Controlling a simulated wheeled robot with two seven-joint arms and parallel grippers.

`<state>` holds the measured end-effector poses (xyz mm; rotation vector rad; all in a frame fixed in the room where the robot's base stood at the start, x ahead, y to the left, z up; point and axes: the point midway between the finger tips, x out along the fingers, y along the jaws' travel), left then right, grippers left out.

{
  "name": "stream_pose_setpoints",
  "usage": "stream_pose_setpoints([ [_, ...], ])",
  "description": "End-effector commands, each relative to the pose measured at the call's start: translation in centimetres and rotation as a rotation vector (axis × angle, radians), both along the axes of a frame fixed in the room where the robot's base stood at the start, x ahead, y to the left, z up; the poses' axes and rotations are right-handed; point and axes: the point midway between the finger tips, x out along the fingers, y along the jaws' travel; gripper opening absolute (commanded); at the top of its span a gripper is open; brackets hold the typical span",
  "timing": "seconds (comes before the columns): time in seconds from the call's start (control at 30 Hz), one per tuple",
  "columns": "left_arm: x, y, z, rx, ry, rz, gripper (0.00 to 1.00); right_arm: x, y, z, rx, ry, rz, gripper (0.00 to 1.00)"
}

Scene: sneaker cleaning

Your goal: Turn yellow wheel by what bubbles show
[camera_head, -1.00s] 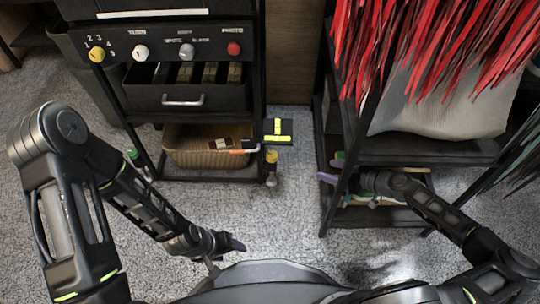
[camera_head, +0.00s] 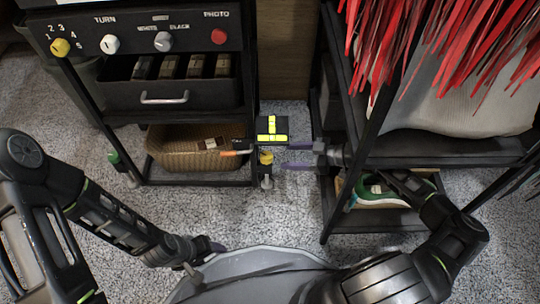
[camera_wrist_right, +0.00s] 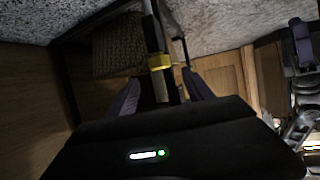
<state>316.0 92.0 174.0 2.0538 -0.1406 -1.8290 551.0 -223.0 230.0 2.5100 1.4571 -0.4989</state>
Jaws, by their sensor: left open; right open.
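The yellow wheel (camera_head: 60,47) sits at the left end of the black control panel (camera_head: 185,40), with numbers 1 to 5 around it. Its pointer is too small to read. No bubbles can be made out. My left gripper (camera_head: 212,249) is open and empty, low over the floor and well away from the wheel. My right gripper (camera_head: 286,155) is open, its purple fingers pointing left between the two racks. A yellow-ringed item (camera_head: 266,158) is near its fingertips; in the right wrist view the yellow ring (camera_wrist_right: 160,62) shows between the fingers, with no grip visible.
The panel also has a white knob (camera_head: 109,44), a grey knob (camera_head: 163,41) and a red button (camera_head: 218,36). A drawer (camera_head: 190,97) and wicker basket (camera_head: 172,152) are below. A black square with yellow bars (camera_head: 281,137) is beside the rack. A green-and-white sneaker (camera_head: 383,194) is at right.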

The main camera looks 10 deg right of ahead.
Motion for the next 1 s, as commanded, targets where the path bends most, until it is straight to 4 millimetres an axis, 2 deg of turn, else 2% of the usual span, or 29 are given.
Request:
stream_pose_setpoints([
  [0.17, 0.1, 0.0, -0.5, -0.001, -0.001, 0.000, 0.60, 0.6, 1.1, -0.7, 0.002, -0.001, 0.001, 0.60],
  [0.6, 0.4, 0.1, -2.1, -0.004, -0.002, 0.002, 0.60, 3.3, 5.9, -3.0, 0.000, 0.000, 0.000, 0.60],
  [0.93, 0.4, 0.1, -2.1, -0.005, -0.002, 0.002, 0.60, 3.6, 6.2, -3.0, -0.001, 0.001, -0.001, 0.60],
  [1.0, 0.4, 0.1, -2.1, -0.004, -0.002, 0.002, 0.60, 3.5, 6.2, -3.0, -0.001, 0.001, -0.001, 0.55],
])
